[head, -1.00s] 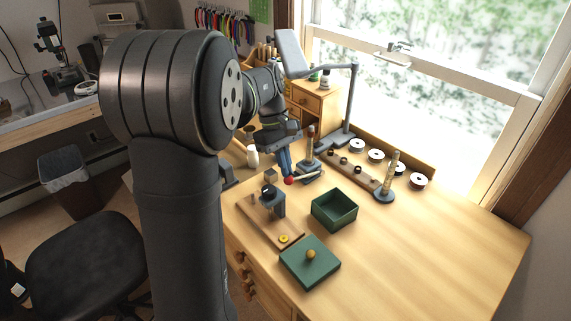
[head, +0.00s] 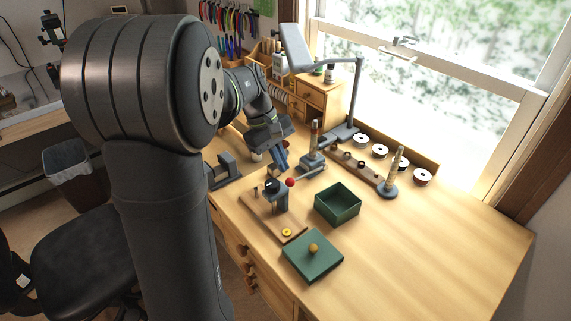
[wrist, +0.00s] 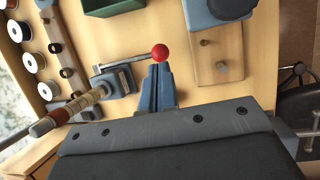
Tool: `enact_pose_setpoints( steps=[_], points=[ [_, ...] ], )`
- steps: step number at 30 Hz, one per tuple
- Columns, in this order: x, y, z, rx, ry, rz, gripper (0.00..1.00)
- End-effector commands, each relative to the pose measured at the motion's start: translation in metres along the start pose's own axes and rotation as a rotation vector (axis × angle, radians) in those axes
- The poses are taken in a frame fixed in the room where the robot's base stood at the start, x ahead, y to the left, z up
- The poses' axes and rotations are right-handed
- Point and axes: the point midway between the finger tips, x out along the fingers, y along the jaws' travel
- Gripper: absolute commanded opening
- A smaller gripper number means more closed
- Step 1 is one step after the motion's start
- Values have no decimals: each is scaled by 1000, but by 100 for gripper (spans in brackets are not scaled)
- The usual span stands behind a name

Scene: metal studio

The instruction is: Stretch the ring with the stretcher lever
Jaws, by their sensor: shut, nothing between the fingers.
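The stretcher (head: 313,160) stands on the bench as an upright banded column on a blue-grey base. Its thin metal lever (head: 310,173) points left and ends in a red ball knob (head: 290,182). In the wrist view the column (wrist: 85,103) leans across the left side, with the lever (wrist: 125,62) behind it. My gripper (head: 284,169) has blue fingers, shut and empty, close to the red knob. In the wrist view the fingertips (wrist: 160,67) lie just below the knob (wrist: 160,52); contact cannot be told. I cannot make out a separate ring on the column.
A green open box (head: 337,205) and its green lid (head: 313,257) lie in front. A wooden board (head: 262,215) with a blue-grey fixture and a yellow piece is left of the box. Behind are a second mandrel (head: 394,168), spools and a lamp. The bench's right side is clear.

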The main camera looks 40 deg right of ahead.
Motion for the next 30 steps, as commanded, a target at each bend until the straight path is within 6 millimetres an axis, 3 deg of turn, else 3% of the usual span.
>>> enact_pose_setpoints(
  steps=[9,16,23,30],
  points=[
    [-75,1,-1,-1,3,3,0],
    [-108,1,0,0,1,2,0],
    [-116,1,-2,-110,-10,-3,43],
    [-118,3,-9,-523,-39,-25,46]
  ],
)
